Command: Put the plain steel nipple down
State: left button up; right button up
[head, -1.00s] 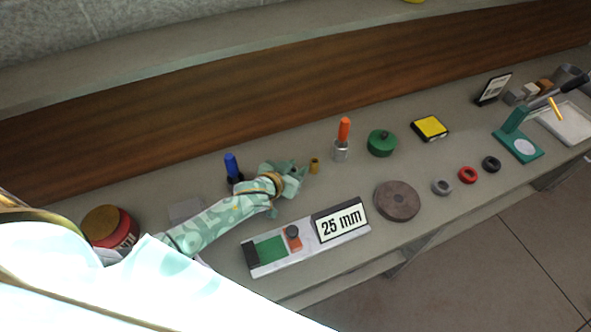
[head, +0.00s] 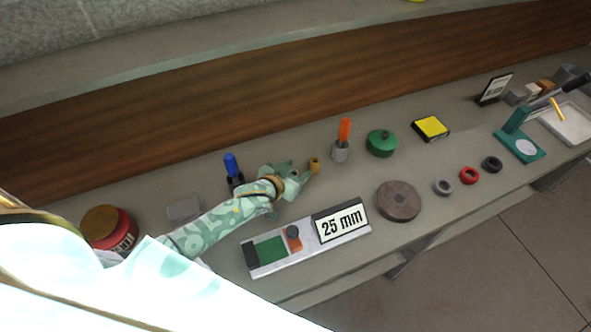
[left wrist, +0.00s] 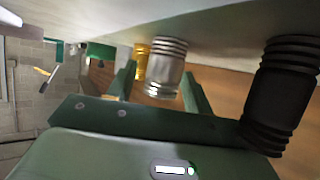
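The plain steel nipple (left wrist: 166,68) is a ribbed silver cylinder in the left wrist view. It appears to stand upright on the bench, between the two fingers of my left gripper (left wrist: 160,88). The fingers are apart, with a gap visible at the nipple's left side. My right gripper is not in view.
A black ribbed nipple (left wrist: 282,90) is close on the right in the wrist view. A blue-handled tool (head: 231,164) stands left of my gripper and an orange-handled one (head: 344,131) to the right. A "25 mm" sign (head: 341,219) and a brown disc (head: 397,201) lie nearer the front edge.

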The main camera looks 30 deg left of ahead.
pick_arm(q)
jog(key=shift+r, duration=0.25)
jog(key=shift+s+r+p, duration=0.15)
jog(key=shift+r+p, duration=0.45)
jog(key=p+v, duration=0.2)
jog(key=v, duration=0.9)
jog(key=shift+s, duration=0.4)
jog(key=shift+a+p, duration=0.1)
jog(key=shift+p, duration=0.2)
